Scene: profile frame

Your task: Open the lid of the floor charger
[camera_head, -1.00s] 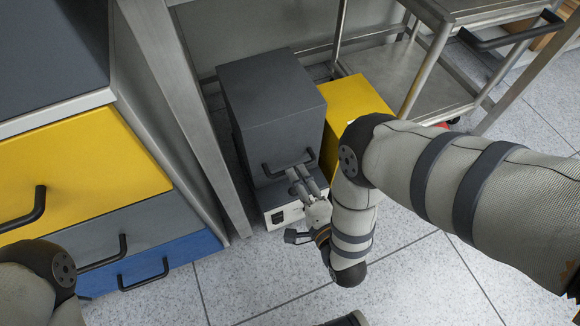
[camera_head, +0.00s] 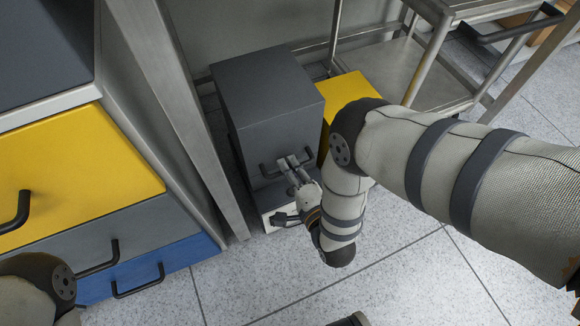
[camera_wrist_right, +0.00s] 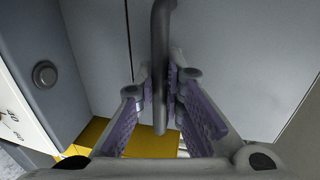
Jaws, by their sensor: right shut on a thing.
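The floor charger (camera_head: 270,95) is a dark grey box on a white base, standing on the floor. Its lid looks shut. A black bar handle (camera_head: 269,171) is on its front, partly hidden by my fingers. My right gripper (camera_head: 294,162) is at this handle, and its fingers are shut on the bar. In the right wrist view the handle (camera_wrist_right: 160,45) runs between the two purple-padded fingers (camera_wrist_right: 160,90). My left gripper is not in view; only part of my left arm shows at the lower left.
A drawer cabinet (camera_head: 75,165) and a metal post (camera_head: 175,100) stand close on the left. The tiled floor (camera_head: 410,280) in front is clear.

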